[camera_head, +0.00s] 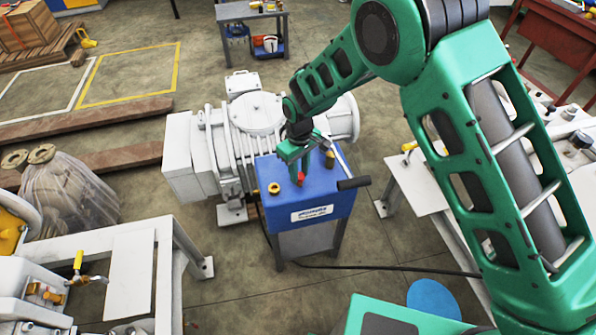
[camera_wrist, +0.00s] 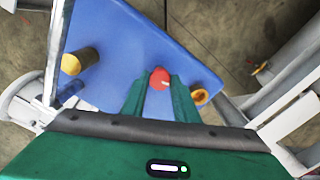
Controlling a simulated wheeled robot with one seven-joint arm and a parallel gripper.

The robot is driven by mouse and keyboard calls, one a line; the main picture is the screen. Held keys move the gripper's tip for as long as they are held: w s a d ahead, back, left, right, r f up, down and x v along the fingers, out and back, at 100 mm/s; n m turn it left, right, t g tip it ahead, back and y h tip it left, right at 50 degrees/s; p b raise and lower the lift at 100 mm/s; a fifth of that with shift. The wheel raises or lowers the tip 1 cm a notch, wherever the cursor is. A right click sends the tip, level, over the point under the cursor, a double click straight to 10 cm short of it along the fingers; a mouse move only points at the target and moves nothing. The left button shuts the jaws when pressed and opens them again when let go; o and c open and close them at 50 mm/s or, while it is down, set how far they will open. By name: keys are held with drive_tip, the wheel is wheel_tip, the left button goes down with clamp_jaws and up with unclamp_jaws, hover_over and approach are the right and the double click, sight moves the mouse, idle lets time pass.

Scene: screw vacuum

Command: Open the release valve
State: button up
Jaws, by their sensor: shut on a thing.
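A red valve knob (camera_head: 300,180) stands on top of the blue box (camera_head: 268,212), which carries a white label on its front. The knob also shows as a round red cap in the wrist view (camera_wrist: 159,76). My green gripper (camera_head: 297,168) reaches down from above, its fingers closed around the knob. In the wrist view, the fingers (camera_wrist: 158,90) lie on either side of the red cap, and its lower part is hidden between them. I cannot tell how far the knob is turned.
A metal lever with a black grip (camera_head: 353,183) and a brass cylinder (camera_head: 329,160) stand close beside my gripper. A brass ring fitting (camera_head: 274,188) is on the other side. A large white pump (camera_head: 215,145) stands behind the blue box. A black hose (camera_head: 400,268) crosses the floor.

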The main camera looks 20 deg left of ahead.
drive_tip(key=n, duration=0.7)
drive_tip(key=shift+s, duration=0.2)
drive_tip(key=n, duration=0.4)
drive_tip(key=shift+n, duration=2.1)
drive_tip(key=o, duration=0.9)
drive_tip(key=shift+o, duration=0.8)
drive_tip(key=shift+w, duration=0.1)
drive_tip(key=shift+r, duration=0.1)
